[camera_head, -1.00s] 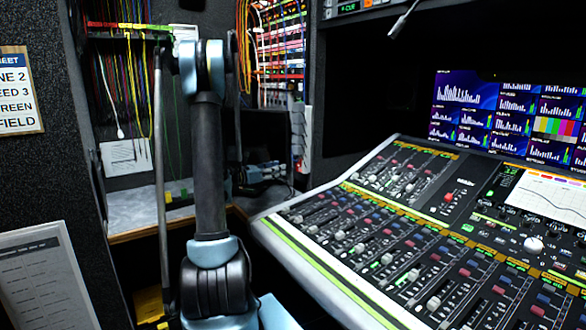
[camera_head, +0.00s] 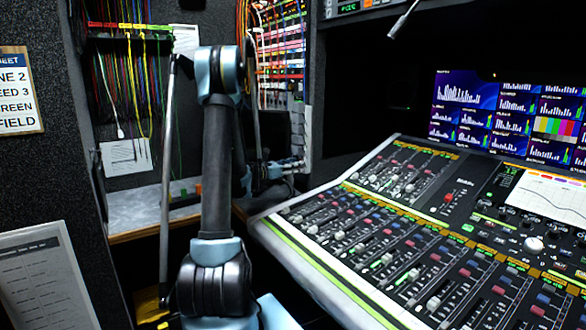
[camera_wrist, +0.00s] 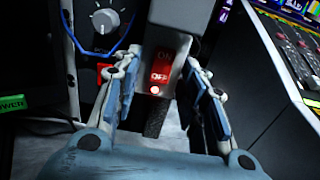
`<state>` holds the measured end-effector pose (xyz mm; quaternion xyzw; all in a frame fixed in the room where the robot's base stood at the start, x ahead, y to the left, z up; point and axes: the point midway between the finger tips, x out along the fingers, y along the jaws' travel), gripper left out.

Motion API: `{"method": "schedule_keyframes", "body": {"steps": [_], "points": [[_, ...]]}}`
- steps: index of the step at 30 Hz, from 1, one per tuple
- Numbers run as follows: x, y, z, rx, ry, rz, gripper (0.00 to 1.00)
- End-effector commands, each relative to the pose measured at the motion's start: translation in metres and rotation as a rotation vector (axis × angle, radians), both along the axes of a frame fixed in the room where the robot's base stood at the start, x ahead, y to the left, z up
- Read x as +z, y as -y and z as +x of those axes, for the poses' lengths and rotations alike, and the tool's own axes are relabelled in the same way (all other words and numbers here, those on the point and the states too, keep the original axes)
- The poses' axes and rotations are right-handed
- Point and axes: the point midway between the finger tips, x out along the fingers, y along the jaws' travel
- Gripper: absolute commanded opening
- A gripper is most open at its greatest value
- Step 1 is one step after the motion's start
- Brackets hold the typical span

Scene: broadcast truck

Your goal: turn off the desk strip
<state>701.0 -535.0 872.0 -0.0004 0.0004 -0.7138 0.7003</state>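The desk strip (camera_wrist: 180,20) shows in the wrist view as a grey upright bar. It carries a red rocker switch (camera_wrist: 163,62) marked ON above and OFF below. A small red lamp (camera_wrist: 154,90) glows under the switch. I cannot tell how far the fingertips are from the strip. In the head view my gripper (camera_head: 287,167) is small and partly behind my arm, beside a pale upright strip (camera_head: 299,125); the switch cannot be made out there.
A round knob (camera_wrist: 105,20) in a blue outline is left of the strip. A green POWER label (camera_wrist: 11,103) is at the far left. The mixing console (camera_head: 400,230) fills the right side, its edge close to my gripper. Coloured cables (camera_head: 135,85) hang at the back left.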

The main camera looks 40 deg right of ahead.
Motion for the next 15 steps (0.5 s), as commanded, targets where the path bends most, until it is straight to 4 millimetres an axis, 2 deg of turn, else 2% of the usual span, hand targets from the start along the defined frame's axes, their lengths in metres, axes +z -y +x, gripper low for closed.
{"method": "schedule_keyframes", "body": {"steps": [1, 5, 6, 15], "points": [[0.0, -0.0001, 0.0, 0.0, 0.0, 0.0, 0.34], [0.0, -0.0002, 0.0001, 0.0, 0.0, 0.0, 0.04], [0.0, -0.0002, 0.0001, 0.0, 0.0, 0.0, 0.0], [-0.0017, 0.0008, 0.0013, 0.0, -0.002, -0.032, 0.0]]}}
